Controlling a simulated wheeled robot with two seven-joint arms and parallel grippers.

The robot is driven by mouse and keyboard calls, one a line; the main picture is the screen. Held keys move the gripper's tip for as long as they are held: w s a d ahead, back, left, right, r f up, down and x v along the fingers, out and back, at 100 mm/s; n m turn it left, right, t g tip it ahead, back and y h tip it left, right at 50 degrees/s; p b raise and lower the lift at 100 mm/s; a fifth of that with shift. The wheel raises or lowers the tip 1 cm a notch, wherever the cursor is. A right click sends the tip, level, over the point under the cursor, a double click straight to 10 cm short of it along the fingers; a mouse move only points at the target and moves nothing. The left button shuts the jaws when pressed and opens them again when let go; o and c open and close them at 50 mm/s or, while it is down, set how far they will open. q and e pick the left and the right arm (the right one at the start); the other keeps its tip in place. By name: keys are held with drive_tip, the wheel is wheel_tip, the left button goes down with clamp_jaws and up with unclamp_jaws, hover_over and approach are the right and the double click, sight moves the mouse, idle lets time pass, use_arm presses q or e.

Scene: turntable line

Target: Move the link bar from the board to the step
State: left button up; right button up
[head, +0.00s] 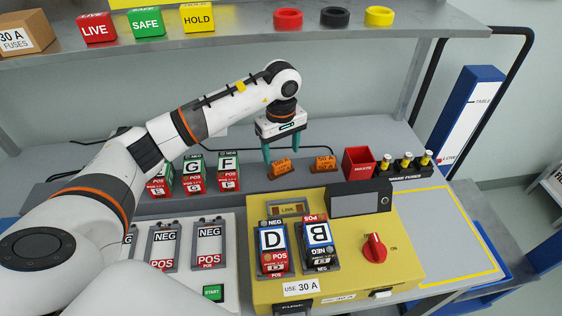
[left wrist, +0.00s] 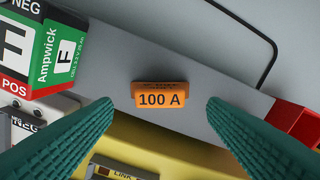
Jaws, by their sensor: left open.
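My left gripper (head: 282,150) points down, open and empty, above the grey raised step (head: 243,178) behind the yellow unit. Its green fingers frame an orange block marked 100 A (left wrist: 160,97) in the left wrist view, with clear space on both sides. In the head view this orange block (head: 281,168) sits on the step just below the fingers. A second orange block (head: 325,163) sits to its right. A frame marked LINK (head: 288,208) is at the back of the yellow board (head: 262,293). I cannot tell which piece is the link bar. My right gripper is not in view.
Green, black and red cells (head: 194,172) stand left of the orange blocks. A red waste bin (head: 358,163) and spare fuses (head: 406,162) stand right. Cells D (head: 273,246) and B (head: 317,241) sit on the yellow board. A metal shelf (head: 230,37) hangs behind.

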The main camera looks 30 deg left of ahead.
sight(281, 162)
use_arm(q)
wheel_tip(281, 162, up, 7)
drive_tip(key=b, duration=0.1)
drive_tip(key=shift+f, duration=0.1)
idle(0.6)
